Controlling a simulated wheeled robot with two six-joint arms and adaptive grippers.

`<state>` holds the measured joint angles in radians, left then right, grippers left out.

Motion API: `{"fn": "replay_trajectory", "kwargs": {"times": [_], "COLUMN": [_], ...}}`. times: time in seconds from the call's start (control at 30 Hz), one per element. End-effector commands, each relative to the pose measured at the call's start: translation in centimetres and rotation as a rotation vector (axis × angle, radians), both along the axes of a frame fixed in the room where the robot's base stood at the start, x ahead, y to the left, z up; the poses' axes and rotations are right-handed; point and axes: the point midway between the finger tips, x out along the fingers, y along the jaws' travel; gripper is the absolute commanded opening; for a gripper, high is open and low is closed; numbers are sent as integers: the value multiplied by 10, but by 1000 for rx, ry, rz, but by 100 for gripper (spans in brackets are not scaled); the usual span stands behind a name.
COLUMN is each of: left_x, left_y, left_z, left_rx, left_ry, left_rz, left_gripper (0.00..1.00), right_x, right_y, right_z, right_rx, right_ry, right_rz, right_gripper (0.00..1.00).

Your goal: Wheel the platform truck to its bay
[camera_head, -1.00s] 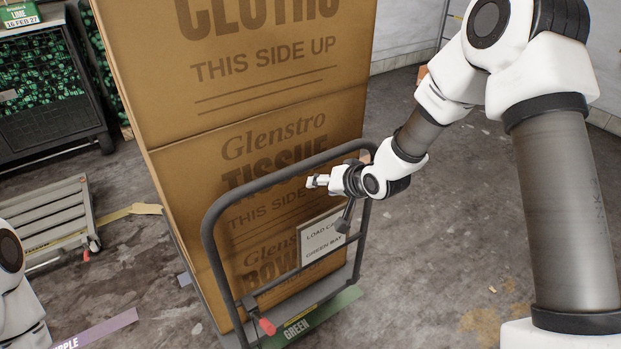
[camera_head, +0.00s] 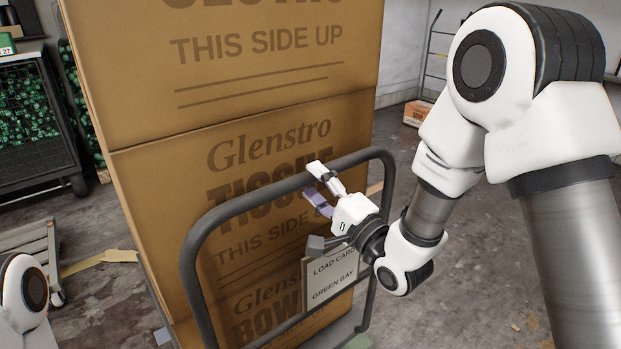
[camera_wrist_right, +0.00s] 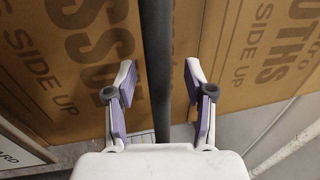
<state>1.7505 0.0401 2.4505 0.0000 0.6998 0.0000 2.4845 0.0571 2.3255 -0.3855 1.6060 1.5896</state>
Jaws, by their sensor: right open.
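The platform truck's dark grey push handle (camera_head: 268,180) stands in front of a tall stack of brown cartons (camera_head: 262,122). A load card (camera_head: 330,278) reading GREEN BAY hangs inside the handle frame. My right gripper (camera_head: 320,184) is at the top bar of the handle, right of its middle. In the right wrist view, the handle bar (camera_wrist_right: 158,70) runs between the two open fingers of the right gripper (camera_wrist_right: 160,95), with a gap on both sides. The left gripper is out of view; only a white part of my left arm shows at the lower left.
A dark mesh cage (camera_head: 35,130) with green contents stands at the far left. A grey flat trolley (camera_head: 35,255) is at the left. A small orange box (camera_head: 416,113) sits by the back wall. The concrete floor right of the truck looks mostly clear.

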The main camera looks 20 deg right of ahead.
Motion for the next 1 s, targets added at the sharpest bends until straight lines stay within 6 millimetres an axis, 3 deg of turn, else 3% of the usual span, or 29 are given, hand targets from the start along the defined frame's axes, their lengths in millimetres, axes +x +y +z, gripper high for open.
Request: {"fn": "replay_trajectory", "kwargs": {"times": [0.13,0.4,0.5,0.57,0.77,1.0], "left_x": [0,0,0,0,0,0], "left_y": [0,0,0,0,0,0], "left_z": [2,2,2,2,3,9], "left_rx": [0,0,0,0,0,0], "left_ry": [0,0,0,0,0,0], "left_rz": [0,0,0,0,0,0], "left_gripper": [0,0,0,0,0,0], "right_x": [18,22,22,22,25,55], "right_y": [6,8,7,7,9,19], "right_z": [3,3,3,3,4,6], "right_rx": [-3,-1,-2,-2,-3,-4], "right_ry": [1,3,3,3,2,-4], "right_rz": [0,-1,-1,-1,0,-1], "right_gripper": [54,54,18,0,0,0]}}
